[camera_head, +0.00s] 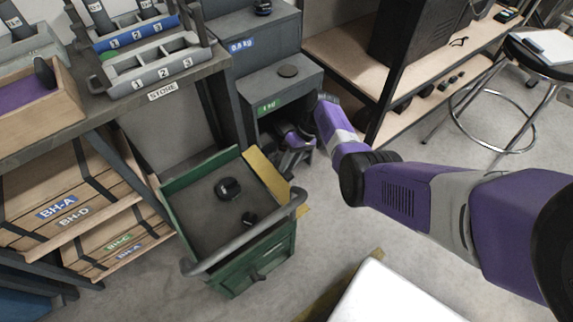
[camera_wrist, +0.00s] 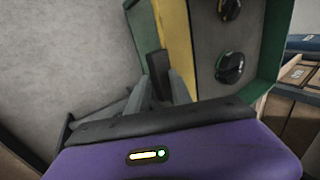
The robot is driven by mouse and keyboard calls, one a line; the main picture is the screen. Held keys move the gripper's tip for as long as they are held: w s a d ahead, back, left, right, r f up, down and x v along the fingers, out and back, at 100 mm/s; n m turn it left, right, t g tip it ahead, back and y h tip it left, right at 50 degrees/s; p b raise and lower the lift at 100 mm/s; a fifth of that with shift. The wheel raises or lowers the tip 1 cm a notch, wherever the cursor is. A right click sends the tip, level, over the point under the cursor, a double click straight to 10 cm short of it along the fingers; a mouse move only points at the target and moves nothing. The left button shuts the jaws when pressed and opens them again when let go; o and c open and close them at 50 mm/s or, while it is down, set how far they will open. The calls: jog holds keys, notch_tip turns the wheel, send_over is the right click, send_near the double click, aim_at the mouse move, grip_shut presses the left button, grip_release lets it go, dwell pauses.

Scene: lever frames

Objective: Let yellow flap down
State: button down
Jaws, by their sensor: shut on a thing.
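The yellow flap (camera_head: 264,174) is the right-hand side of a green cart (camera_head: 175,187) in the head view. It stands raised along the cart's edge. In the wrist view the flap (camera_wrist: 176,42) shows as an upright yellow strip beside the cart's grey inside. My gripper (camera_wrist: 159,88) is shut on a dark tab (camera_wrist: 157,66) beside the flap's outer face; how the tab joins the flap is hard to see. In the head view my gripper (camera_head: 287,158) is just beyond the flap, and its fingertips are partly hidden.
Two dark round weights, one larger (camera_head: 228,188) and one smaller (camera_head: 249,219), lie in the cart. A grey curved handle (camera_head: 245,242) crosses its near side. A grey cabinet (camera_head: 262,82) is close behind my gripper. Bare floor (camera_head: 330,235) lies right of the cart.

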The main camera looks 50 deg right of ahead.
jog(key=shift+f+b, duration=0.55)
jog(key=shift+f, duration=0.3)
jog(key=shift+s+a+f, duration=0.1)
jog(key=shift+a, duration=0.05)
jog(key=c, duration=1.4)
grip_release()
jog(key=shift+o, duration=0.2)
jog(key=p+v, duration=0.2)
jog(key=v, duration=0.6)
